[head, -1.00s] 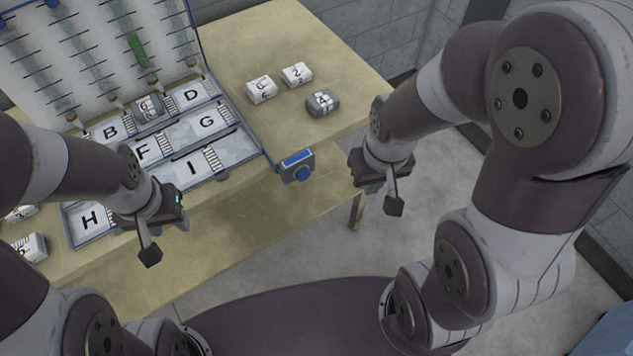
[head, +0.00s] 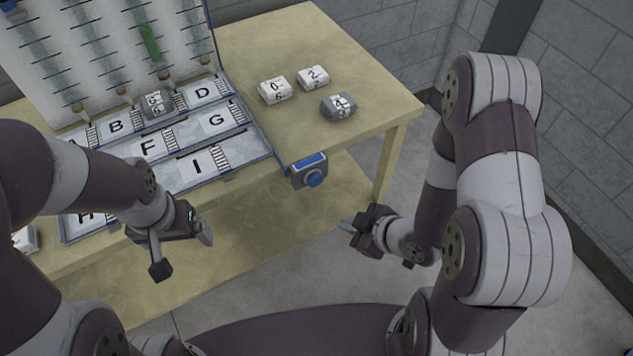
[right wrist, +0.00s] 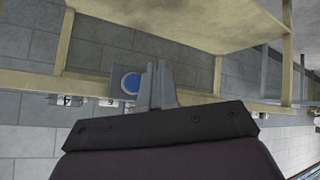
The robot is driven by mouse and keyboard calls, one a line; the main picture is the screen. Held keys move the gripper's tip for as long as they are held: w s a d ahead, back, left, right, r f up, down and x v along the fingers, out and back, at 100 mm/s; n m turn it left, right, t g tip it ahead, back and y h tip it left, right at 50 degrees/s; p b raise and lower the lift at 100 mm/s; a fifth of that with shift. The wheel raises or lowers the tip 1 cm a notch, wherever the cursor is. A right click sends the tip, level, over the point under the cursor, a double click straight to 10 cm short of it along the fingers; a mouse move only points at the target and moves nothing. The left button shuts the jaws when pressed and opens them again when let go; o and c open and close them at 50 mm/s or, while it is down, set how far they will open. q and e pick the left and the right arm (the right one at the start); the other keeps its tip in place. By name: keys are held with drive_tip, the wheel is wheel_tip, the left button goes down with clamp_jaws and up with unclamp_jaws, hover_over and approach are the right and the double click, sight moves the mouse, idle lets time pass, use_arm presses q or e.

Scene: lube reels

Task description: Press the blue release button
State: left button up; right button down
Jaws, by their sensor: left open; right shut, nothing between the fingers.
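The round blue release button (head: 315,178) sits on a small grey box (head: 300,174) with a blue top, fixed at the table's front edge beside the lettered tray. It also shows in the right wrist view as a blue disc (right wrist: 131,83), just left of my fingertips. My right gripper (head: 346,225) is shut and empty, below and right of the button and apart from it, its fingers pointing left. The closed fingers also show in the right wrist view (right wrist: 157,72). My left gripper (head: 184,255) is open and empty in front of the tray.
The lettered tray (head: 255,147) with a raised back panel (head: 100,55) stands on the yellow table (head: 290,45). Two white blocks (head: 275,91) (head: 313,78) and a grey block (head: 339,105) lie right of it. A table leg (head: 388,165) stands behind my right gripper.

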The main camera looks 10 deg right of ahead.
drive_tip(key=w+a, duration=0.3)
drive_tip(key=w, duration=0.5)
drive_tip(key=shift+w, duration=0.15)
idle(2.0)
drive_tip(key=shift+w+a+p, duration=0.15)
drive_tip(key=shift+w+p, duration=0.15)
drive_tip(key=shift+w, duration=0.05)
drive_tip(key=shift+w+a, duration=0.15)
drive_tip(key=shift+w, duration=0.35)
idle(0.5)
drive_tip(key=shift+s, duration=0.15)
drive_tip(key=shift+s+d, duration=0.3)
drive_tip(key=shift+s, duration=0.45)
drive_tip(key=shift+s+d, duration=0.3)
drive_tip(key=shift+s, duration=0.5)
drive_tip(key=shift+s+d, duration=0.25)
drive_tip(key=shift+s, duration=0.5)
drive_tip(key=shift+s+d, duration=0.3)
drive_tip(key=shift+s, duration=0.5)
idle(0.5)
